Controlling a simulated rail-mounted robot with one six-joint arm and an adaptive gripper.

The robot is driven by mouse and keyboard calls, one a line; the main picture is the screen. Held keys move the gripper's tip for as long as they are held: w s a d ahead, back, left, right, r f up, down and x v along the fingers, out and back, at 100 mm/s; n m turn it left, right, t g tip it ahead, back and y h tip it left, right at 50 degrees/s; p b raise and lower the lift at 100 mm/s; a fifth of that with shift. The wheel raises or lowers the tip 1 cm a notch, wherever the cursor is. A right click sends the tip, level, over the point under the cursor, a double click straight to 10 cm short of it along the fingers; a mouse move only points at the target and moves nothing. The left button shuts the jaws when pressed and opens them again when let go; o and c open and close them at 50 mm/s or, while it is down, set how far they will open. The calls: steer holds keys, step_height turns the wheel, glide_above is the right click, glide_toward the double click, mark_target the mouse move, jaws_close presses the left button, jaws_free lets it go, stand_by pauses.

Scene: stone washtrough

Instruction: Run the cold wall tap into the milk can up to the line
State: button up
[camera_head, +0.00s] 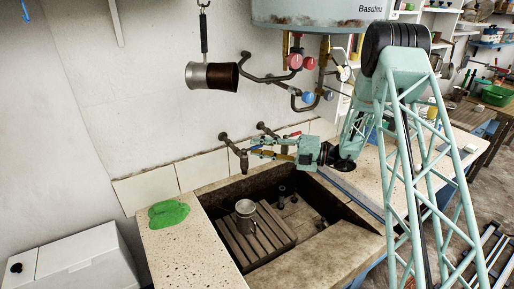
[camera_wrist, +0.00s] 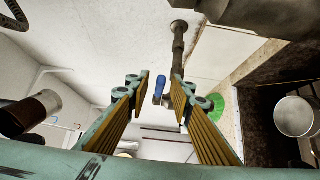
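The milk can (camera_head: 246,210) is a small grey metal vessel on the slatted rack inside the stone trough. Its open mouth shows at the right of the wrist view (camera_wrist: 295,116); I cannot make out a line or water level. A dark wall tap (camera_head: 236,150) juts out above the trough, apart from the can. In the wrist view, a blue lever (camera_wrist: 160,86) shows beside the tap's pipe (camera_wrist: 178,50). My gripper (camera_head: 253,147) is close to this tap. Its fingers are apart, with the blue lever seen between their tips; contact cannot be told. No running water shows.
A second wall tap with a red lever (camera_head: 292,134) is just behind my gripper. A water heater (camera_head: 310,12) with red and blue knobs hangs above. A metal-and-brown pot (camera_head: 212,76) hangs at upper left. A green cloth (camera_head: 168,214) lies on the trough's left ledge.

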steer(key=v, duration=1.1)
steer(key=shift+d, duration=0.2)
steer(key=shift+s, duration=0.1)
